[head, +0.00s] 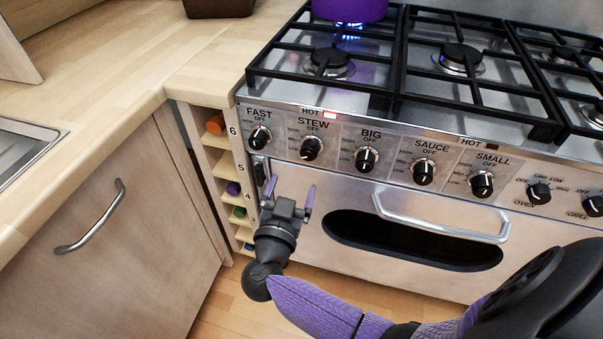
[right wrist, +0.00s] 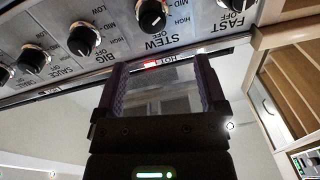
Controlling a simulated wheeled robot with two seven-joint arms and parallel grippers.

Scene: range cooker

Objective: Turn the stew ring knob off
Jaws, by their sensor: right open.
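The stew knob (head: 311,147) is a black knob with a silver base under the STEW label, second from the left on the steel control panel. Its exact pointer direction is too small to tell. It also shows in the right wrist view (right wrist: 152,15), near the top edge. My right gripper (head: 291,190) is open and empty, below and slightly left of the stew knob, with its fingers pointing up and apart from it. In the right wrist view, the gripper (right wrist: 160,88) has a clear gap between its fingers, with the knob beyond them. My left gripper is not in view.
The fast knob (head: 259,138) and big knob (head: 366,159) flank the stew knob. A purple pot (head: 349,9) stands over a lit blue flame at the back left. A red hot light (head: 330,115) glows. The oven handle (head: 440,219) juts out at lower right.

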